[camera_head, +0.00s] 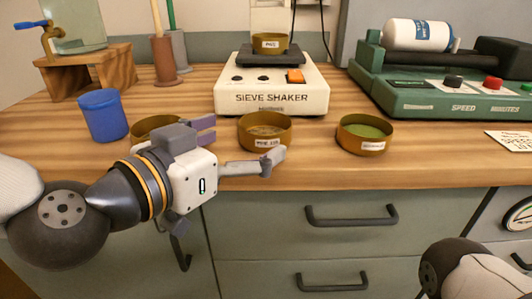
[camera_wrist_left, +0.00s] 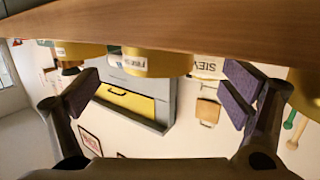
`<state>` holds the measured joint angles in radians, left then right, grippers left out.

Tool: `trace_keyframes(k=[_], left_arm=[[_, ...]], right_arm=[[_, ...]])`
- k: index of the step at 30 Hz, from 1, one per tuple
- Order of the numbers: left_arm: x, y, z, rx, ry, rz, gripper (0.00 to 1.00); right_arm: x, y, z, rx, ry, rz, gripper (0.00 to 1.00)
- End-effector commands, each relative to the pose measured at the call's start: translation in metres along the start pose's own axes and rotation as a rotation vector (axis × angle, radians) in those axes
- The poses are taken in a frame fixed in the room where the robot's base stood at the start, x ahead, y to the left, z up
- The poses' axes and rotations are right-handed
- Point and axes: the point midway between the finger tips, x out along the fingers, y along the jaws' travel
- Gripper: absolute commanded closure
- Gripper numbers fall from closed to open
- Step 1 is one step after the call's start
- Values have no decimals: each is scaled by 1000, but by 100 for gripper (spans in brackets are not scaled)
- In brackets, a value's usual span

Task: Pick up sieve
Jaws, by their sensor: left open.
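Several round brass sieves show in the head view. The middle sieve (camera_head: 264,131) has a white label and holds brownish matter; it also shows as a yellow cylinder in the upside-down wrist view (camera_wrist_left: 157,62). The left sieve (camera_head: 150,128) is partly hidden behind my left gripper. The right sieve (camera_head: 364,134) holds green powder. Another small sieve (camera_head: 269,43) sits on the sieve shaker. My left gripper (camera_head: 240,145) is open and empty at the table's front edge, its fingers pointing toward the middle sieve. In the wrist view the gripper (camera_wrist_left: 160,92) has that sieve between its fingers' directions, apart from both.
The sieve shaker (camera_head: 270,97) stands behind the middle sieve. A blue cup (camera_head: 103,115) stands at left, near a wooden stand (camera_head: 90,72). A green roller machine (camera_head: 440,100) and a paper card (camera_head: 513,140) are at right. Drawers with handles lie below the table edge.

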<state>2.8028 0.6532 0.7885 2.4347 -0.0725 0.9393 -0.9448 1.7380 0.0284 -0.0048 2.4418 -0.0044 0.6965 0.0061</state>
Motion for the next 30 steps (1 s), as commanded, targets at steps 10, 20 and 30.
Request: trace_keyframes(k=[10,20,30], left_arm=[[53,3,-12,3,6,1,7],[60,3,-13,3,8,0,17],[60,3,-13,3,8,0,62]], right_arm=[[-1,0,0,0,3,0,60],[-1,0,0,0,2,0,60],[-1,0,0,0,2,0,60]])
